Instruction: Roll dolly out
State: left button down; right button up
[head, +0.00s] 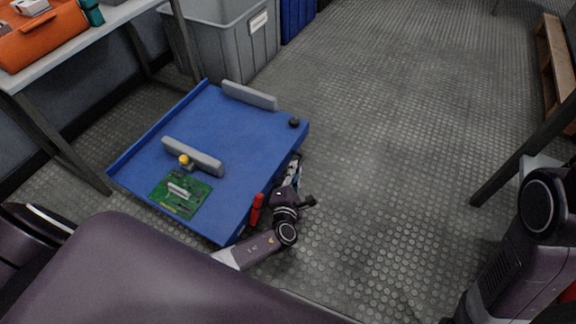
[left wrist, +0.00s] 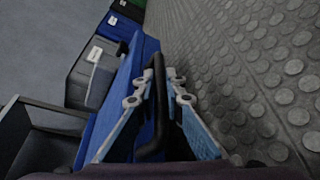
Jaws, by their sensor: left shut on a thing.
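The dolly (head: 225,120) is a low blue platform on the floor, with a raised lip along its left edge. It carries two grey bars (head: 249,95), a green circuit board (head: 165,203) and a yellow knob (head: 184,160). My left gripper (head: 293,172) is at the dolly's right side, partly hidden by its own wrist. In the left wrist view, its blue-padded fingers (left wrist: 157,82) are shut on a black bar handle (left wrist: 158,122) beside the blue dolly edge (left wrist: 131,75). My right arm shows at the right, but its gripper is out of view.
A grey bin (head: 232,45) and a blue bin (head: 297,18) stand behind the dolly. A workbench (head: 70,40) with an orange case (head: 42,38) is at the left. The studded floor (head: 390,130) right of the dolly is clear.

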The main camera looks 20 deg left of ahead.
pick_arm(q)
jog(key=shift+d+f, duration=0.1)
jog(key=shift+d, duration=0.2)
jog(key=c, duration=2)
grip_release()
jog(key=shift+d, duration=0.1)
jog(key=shift+r, duration=0.4)
notch_tip(320, 180, up, 9)
jog(key=shift+r, duration=0.15)
